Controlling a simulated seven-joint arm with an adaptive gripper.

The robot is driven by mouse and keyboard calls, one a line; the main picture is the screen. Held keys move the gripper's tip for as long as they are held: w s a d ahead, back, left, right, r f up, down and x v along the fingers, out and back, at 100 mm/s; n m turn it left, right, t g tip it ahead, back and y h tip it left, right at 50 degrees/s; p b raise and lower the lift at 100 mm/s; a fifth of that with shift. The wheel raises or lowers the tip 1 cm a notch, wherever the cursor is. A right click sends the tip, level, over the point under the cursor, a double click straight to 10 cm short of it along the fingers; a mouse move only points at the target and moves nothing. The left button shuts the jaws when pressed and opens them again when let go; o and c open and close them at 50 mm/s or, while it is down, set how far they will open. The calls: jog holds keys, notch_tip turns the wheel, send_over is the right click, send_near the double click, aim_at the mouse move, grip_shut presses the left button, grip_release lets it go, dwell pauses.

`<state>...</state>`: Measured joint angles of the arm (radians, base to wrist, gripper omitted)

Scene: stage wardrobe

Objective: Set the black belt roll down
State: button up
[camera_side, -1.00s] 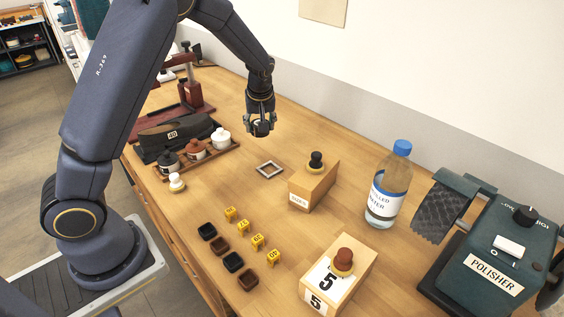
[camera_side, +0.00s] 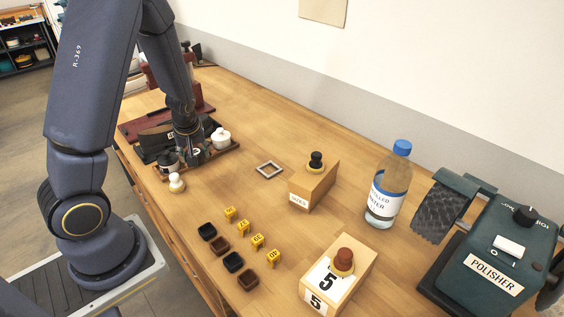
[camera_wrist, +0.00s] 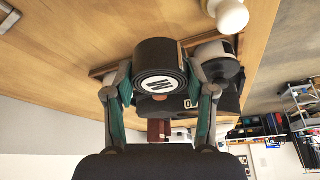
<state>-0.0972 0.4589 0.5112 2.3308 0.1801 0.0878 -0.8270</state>
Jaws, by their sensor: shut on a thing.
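The black belt roll (camera_wrist: 160,64), a short cylinder with a white "W" disc on its end, is between the two fingers of my gripper (camera_wrist: 160,82) in the wrist view. The fingers are shut on its sides. In the side view my gripper (camera_side: 193,153) points down at the middle of a wooden tray (camera_side: 218,159), between a dark jar (camera_side: 168,162) and a white jar (camera_side: 221,139). The roll is mostly hidden there by my gripper. I cannot tell whether it touches the tray.
A black case (camera_side: 152,143) and a dark red press (camera_side: 203,106) stand behind the tray. A white-knobbed piece (camera_side: 176,183) is near the table's front edge.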

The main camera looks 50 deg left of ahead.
aim_at(200, 174)
notch_tip(200, 174, down, 6)
jog(key=shift+r, duration=0.1)
dwell(0.4)
jog(key=o, duration=1.2)
jog(key=s+d+r+m+t+h, duration=0.1)
jog(key=s+d+r+m, duration=0.1)
jog(key=d+r+m, duration=0.2)
jog(key=s+d+r+m+t+h, duration=0.1)
jog(key=s+d+r+m, duration=0.2)
jog(key=d+r, duration=0.8)
jog(key=s+d+r+m+t+h, duration=0.2)
jog(key=d+r+m, duration=0.4)
jog(key=r, duration=0.6)
jog(key=shift+s+d+r+m, duration=0.2)
jog(key=shift+s+d+m, duration=0.1)
jog(key=shift+s+d, duration=0.55)
